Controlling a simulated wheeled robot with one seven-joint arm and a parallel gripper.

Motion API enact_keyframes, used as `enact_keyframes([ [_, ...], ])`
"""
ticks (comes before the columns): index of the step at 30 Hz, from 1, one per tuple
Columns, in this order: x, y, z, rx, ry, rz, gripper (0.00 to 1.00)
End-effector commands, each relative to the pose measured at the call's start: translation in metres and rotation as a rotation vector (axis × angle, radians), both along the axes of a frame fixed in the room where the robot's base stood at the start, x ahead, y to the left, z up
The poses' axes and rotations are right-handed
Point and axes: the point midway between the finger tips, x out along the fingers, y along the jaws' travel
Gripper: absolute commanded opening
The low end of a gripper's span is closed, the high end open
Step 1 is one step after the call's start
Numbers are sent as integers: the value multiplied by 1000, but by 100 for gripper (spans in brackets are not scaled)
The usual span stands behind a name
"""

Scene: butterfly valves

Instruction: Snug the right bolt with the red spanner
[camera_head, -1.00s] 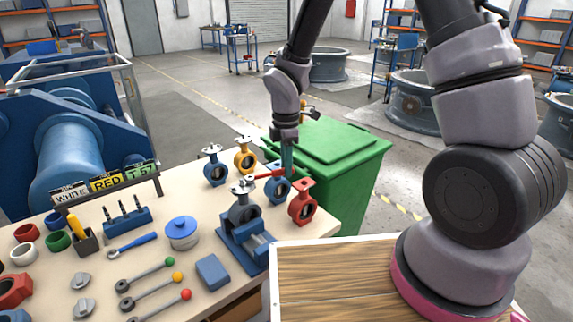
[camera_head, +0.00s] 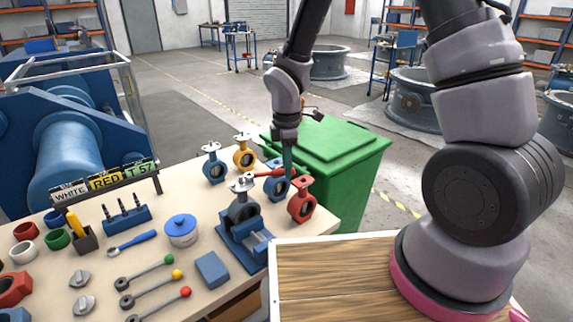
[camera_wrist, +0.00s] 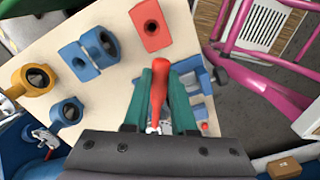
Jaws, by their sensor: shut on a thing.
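The red spanner (camera_head: 268,173) lies roughly level above the grey valve (camera_head: 243,210), which sits in a blue vise (camera_head: 240,240) on the bench. My gripper (camera_head: 287,172) points down over the vise, beside the blue valve in the head view. In the wrist view its two green fingers (camera_wrist: 160,72) are shut on the red spanner's handle (camera_wrist: 157,85). The spanner's head end lies near the grey valve's top flange (camera_head: 243,184). The right bolt is too small to make out, so I cannot tell whether the spanner sits on it.
Blue (camera_head: 213,166), yellow (camera_head: 244,154) and red (camera_head: 301,203) valves stand close around the vise. A blue-lidded pot (camera_head: 181,230) and several ball-ended levers lie left of it. A green bin (camera_head: 345,155) stands behind the bench.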

Motion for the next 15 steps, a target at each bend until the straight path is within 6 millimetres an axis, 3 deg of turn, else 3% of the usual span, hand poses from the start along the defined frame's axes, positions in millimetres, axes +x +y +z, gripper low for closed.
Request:
enact_keyframes([
  [15,-17,-1,0,-1,2,-149,0],
])
